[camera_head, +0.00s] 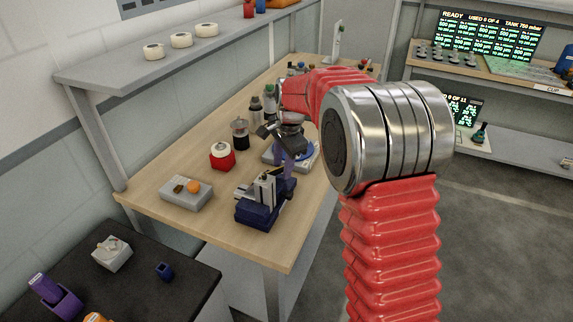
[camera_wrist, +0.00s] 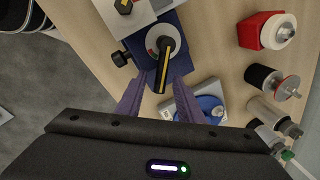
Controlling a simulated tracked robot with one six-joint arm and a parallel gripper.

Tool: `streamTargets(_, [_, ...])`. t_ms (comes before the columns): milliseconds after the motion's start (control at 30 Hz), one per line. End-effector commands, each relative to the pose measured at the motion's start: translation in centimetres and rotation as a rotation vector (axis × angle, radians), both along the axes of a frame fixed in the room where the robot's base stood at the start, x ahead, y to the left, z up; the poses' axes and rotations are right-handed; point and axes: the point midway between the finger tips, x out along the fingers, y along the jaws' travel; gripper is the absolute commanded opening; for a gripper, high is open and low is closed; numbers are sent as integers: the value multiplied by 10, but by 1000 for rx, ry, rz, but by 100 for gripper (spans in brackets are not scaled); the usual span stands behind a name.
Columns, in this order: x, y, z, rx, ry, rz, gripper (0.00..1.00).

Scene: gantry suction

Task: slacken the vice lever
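The vice has a dark blue body (camera_head: 259,212) and stands near the front edge of the wooden bench; it also shows in the wrist view (camera_wrist: 139,44). Its lever (camera_wrist: 164,68) is a black bar with a yellow stripe, reaching from a round red-and-white hub toward my gripper. My gripper (camera_wrist: 158,82) is open, with two purple fingers spread on either side of the lever's free end. Gaps show beside the lever, but I cannot tell the height between them. In the head view my gripper (camera_head: 287,166) is just behind the vice, and the lever is not clear there.
A black side knob (camera_wrist: 122,58) sticks out from the vice. A blue round device (camera_head: 305,153) stands close behind. A red holder (camera_head: 222,159) and a grey box with an orange button (camera_head: 187,199) stand to the left. Bare bench lies between them and the vice.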

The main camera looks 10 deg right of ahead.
Motion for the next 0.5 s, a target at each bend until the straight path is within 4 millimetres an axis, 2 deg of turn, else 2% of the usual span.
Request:
streamTargets(267, [0,0,-1,0,-1,0,34])
streamTargets(500, [0,0,-1,0,-1,0,18])
